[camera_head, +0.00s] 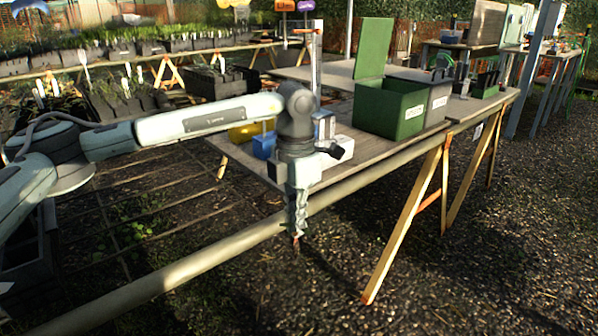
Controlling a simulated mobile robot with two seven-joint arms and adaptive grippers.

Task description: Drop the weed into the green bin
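The green bin (385,108) stands on the wooden table (345,150), its green lid (374,48) raised upright at the back. My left gripper (296,243) points down just in front of the table's near edge, to the left of and lower than the bin. I cannot make out a weed in the gripper. Low green plants (130,233) grow on the ground at the left. My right gripper is not in view.
A grey labelled bin (436,100) stands against the green bin's right side. Blue, white and yellow items lie on the table behind my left wrist. Gravel ground (480,250) is clear at the right.

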